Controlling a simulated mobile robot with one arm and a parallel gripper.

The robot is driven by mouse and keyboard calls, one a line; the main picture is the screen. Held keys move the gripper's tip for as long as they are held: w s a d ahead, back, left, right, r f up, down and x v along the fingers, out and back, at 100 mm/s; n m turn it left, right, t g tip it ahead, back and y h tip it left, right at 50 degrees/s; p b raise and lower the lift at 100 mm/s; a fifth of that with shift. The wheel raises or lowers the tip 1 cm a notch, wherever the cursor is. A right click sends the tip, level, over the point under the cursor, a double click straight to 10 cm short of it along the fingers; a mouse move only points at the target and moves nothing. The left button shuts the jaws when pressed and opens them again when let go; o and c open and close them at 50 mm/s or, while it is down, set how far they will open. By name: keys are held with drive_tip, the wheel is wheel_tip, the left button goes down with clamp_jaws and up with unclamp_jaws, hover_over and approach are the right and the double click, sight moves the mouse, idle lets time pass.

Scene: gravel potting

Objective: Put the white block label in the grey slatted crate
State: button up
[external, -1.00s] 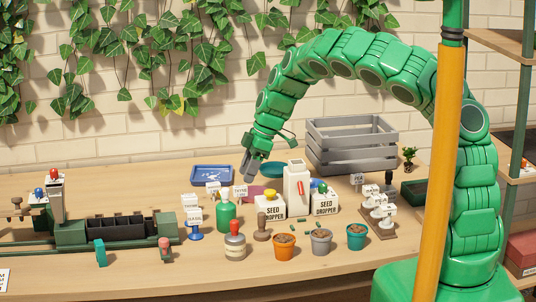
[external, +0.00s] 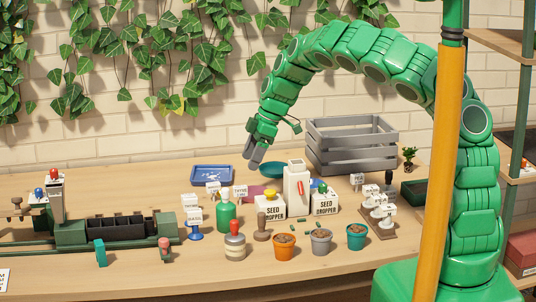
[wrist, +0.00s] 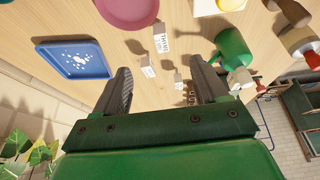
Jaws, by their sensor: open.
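Several small white block labels stand on the bench. One pair, a left label (external: 213,187) and a THYME label (external: 240,191), is left of the seed droppers. In the wrist view a THYME label (wrist: 162,44) and a smaller white label (wrist: 148,72) show beyond and between my fingers. Another label (external: 357,179) stands in front of the grey slatted crate (external: 345,158), which is at the back right. I cannot tell which label the task names. My gripper (external: 254,157) is open and empty, above the bench, left of the crate. The crate is outside the wrist view.
A blue tray (external: 213,175) lies left of my gripper, and a teal dish (external: 262,170) is beneath it. More labels stand on a wooden stand (external: 376,222) at right.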

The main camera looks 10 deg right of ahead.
drive_tip(key=w+a+r+m+t+y, duration=0.3)
drive_tip(key=w+a+r+t+y, duration=0.35)
drive_tip(key=w+a+r, duration=0.65)
drive_tip(key=w+d+r+m+t+h, duration=0.6)
drive_tip(key=w+d+r+m, duration=0.1)
drive_tip(key=w+d+m, duration=0.15)
drive_tip(key=d+f+m+g+h, duration=0.1)
drive_tip(key=d+f+m+h, duration=0.3)
drive_tip(key=f, duration=0.2)
drive_tip(key=m+g+h, duration=0.1)
drive_tip(key=m+g, duration=0.2)
drive_tip(key=g, duration=0.9)
hover_over(240, 186)
drive_tip(key=s, duration=0.1)
wheel_tip(240, 186, down, 16)
drive_tip(key=shift+n+t, duration=0.25)
drive_tip(key=shift+w+d+f, duration=0.1)
drive_tip(key=shift+f, duration=1.95)
drive_tip(key=shift+w+f, duration=0.2)
drive_tip(key=shift+f, duration=0.75)
drive_tip(key=shift+w+f, duration=0.15)
drive_tip(key=shift+f, duration=0.8)
